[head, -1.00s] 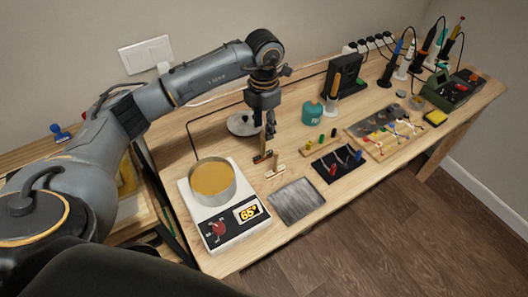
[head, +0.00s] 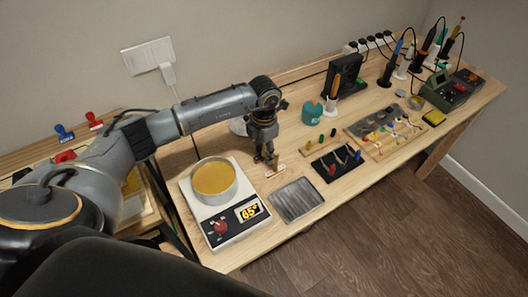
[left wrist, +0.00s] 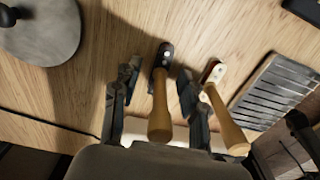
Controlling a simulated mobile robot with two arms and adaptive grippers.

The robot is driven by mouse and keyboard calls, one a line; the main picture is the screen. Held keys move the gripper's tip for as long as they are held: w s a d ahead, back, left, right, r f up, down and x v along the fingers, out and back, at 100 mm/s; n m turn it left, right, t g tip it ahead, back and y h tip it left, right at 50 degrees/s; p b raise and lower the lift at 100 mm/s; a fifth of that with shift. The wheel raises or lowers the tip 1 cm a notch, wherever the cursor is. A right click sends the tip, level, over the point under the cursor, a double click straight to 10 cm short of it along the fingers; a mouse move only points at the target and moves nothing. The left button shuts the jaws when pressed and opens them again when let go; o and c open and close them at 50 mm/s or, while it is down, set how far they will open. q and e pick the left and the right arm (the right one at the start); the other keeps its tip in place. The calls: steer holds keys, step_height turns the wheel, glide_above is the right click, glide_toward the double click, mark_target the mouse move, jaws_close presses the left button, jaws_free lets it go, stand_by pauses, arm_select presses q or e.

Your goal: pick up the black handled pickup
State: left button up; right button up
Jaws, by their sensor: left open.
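Two small upright-handled tools stand side by side on the workbench. One has a black base and a wooden handle (left wrist: 160,108); I take it as the black pickup. The other has a pale base and a wooden handle (left wrist: 226,122), and it also shows in the head view (head: 277,171). My left gripper (head: 266,157) is low over the bench beside the pale one and largely hides the black one there. In the left wrist view, the open left gripper (left wrist: 160,78) has one finger on each side of the black-based tool. The right finger sits between the two tools. Contact cannot be told.
A heating plate with a round pan (head: 214,180) stands to the left. A grey ridged plate (head: 297,200) and a black mat (head: 336,163) with small tools lie to the right. A round grey base (left wrist: 42,30) is near the gripper. Bare wood lies between them.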

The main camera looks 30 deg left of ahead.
arm_select(q)
jaws_close()
steer(key=shift+r, duration=0.15)
